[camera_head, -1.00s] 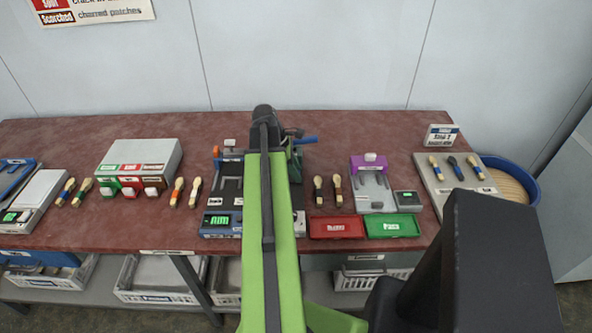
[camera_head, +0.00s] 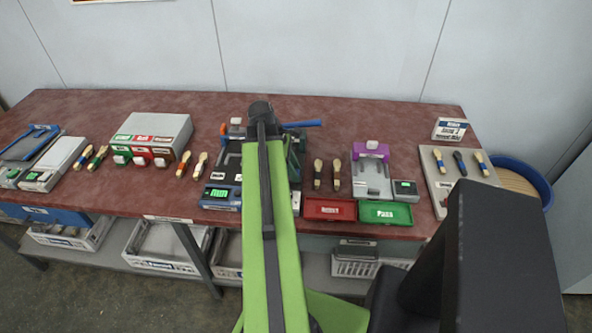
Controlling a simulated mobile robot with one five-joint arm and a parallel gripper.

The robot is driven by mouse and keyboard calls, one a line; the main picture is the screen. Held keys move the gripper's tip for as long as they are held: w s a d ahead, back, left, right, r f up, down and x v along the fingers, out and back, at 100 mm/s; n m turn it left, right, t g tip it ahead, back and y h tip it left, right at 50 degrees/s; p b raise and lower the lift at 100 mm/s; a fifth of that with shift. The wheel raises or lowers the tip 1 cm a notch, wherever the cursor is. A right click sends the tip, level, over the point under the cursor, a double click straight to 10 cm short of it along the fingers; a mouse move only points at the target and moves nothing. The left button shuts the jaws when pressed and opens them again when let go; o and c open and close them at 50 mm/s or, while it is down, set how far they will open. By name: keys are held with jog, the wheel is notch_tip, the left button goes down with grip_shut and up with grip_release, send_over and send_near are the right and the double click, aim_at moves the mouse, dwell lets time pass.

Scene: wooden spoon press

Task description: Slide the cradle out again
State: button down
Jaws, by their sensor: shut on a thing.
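The press station stands in the middle of the bench, mostly behind my green arm. A green part of the press (camera_head: 293,158) and a blue lever (camera_head: 303,124) show to the right of the arm. A dark grey base (camera_head: 229,165) and a blue box with a green-lit display (camera_head: 219,196) show to its left. My arm reaches over the station. Its dark far joint (camera_head: 261,108) is near the bench's back edge. My gripper is hidden behind the arm, and so is what it touches. I cannot make out the cradle or its position.
Right of the press lie two spoons (camera_head: 317,174), a purple-topped fixture (camera_head: 371,152), a red tray (camera_head: 330,208) and a green tray (camera_head: 385,212). Left are more spoons (camera_head: 184,165) and a grey box with coloured labels (camera_head: 152,133). Baskets (camera_head: 165,245) sit on the shelf below.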

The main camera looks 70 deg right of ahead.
jog(key=c, duration=1.3)
grip_release()
jog(key=shift+o, duration=0.3)
jog(key=shift+d+f, duration=0.1)
jog(key=shift+s, duration=0.1)
jog(key=p+v, duration=1.6)
jog(key=v, duration=0.1)
jog(key=shift+r, duration=0.25)
jog(key=shift+c, duration=0.2)
